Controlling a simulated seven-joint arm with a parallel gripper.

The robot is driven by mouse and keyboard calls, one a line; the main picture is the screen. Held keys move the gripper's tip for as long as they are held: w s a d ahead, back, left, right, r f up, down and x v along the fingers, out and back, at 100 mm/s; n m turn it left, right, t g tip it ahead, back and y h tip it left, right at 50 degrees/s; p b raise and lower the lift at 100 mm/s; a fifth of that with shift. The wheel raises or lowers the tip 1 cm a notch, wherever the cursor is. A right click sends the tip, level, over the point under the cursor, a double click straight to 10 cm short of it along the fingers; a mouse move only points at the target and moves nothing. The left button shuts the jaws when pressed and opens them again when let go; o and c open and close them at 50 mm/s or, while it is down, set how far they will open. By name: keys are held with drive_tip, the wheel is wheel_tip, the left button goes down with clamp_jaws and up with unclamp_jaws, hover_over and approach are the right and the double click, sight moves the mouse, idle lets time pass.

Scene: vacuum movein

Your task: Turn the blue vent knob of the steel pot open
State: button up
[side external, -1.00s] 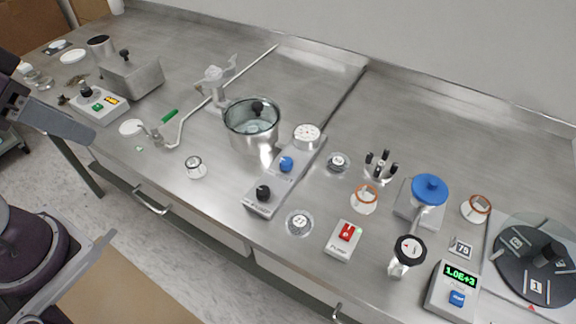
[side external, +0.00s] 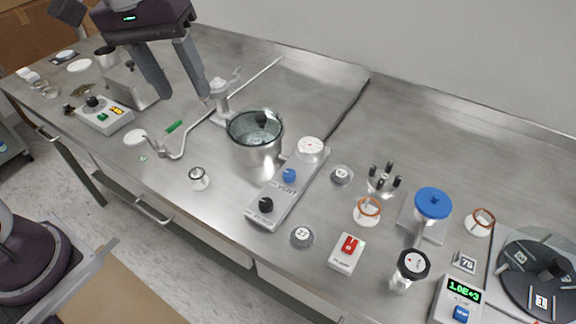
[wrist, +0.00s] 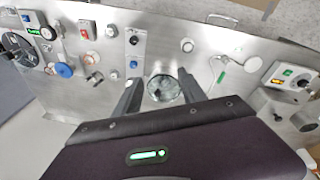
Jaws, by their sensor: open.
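The steel pot (side external: 256,155) stands mid-bench with a dark rim and a clear, glassy top. Beside it, on its right, is a long grey panel (side external: 277,190). The blue knob (side external: 289,175) sits on this panel, between a white dial and a black knob (side external: 265,205). In the wrist view the blue knob (wrist: 133,64) shows above the left finger's tip, and the pot (wrist: 163,88) lies between the fingers. My gripper (side external: 184,96) is open and empty, raised over the bench left of the pot, apart from the knob. It also shows in the wrist view (wrist: 158,80).
A valve fitting with a pipe (side external: 220,92) stands left of the pot. A small glass jar (side external: 199,178) is in front. The red-switch box (side external: 346,253), several small parts and a blue-capped device (side external: 432,203) lie right of the panel. Bare bench lies behind the pot.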

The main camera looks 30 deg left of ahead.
drive_tip(key=w+d+f+n+g, duration=0.1)
drive_tip(key=w+d+f+n, duration=0.1)
drive_tip(key=w+f, duration=0.3)
drive_tip(key=n+g+h, duration=0.3)
drive_tip(key=n+g, duration=0.1)
drive_tip(key=n, duration=0.1)
approach(289, 172)
drive_tip(key=f, duration=0.1)
drive_tip(key=shift+t, duration=0.3)
drive_tip(key=x, duration=0.7)
drive_tip(key=shift+s+d+f, duration=0.25)
drive_tip(key=shift+s, duration=0.15)
clamp_jaws()
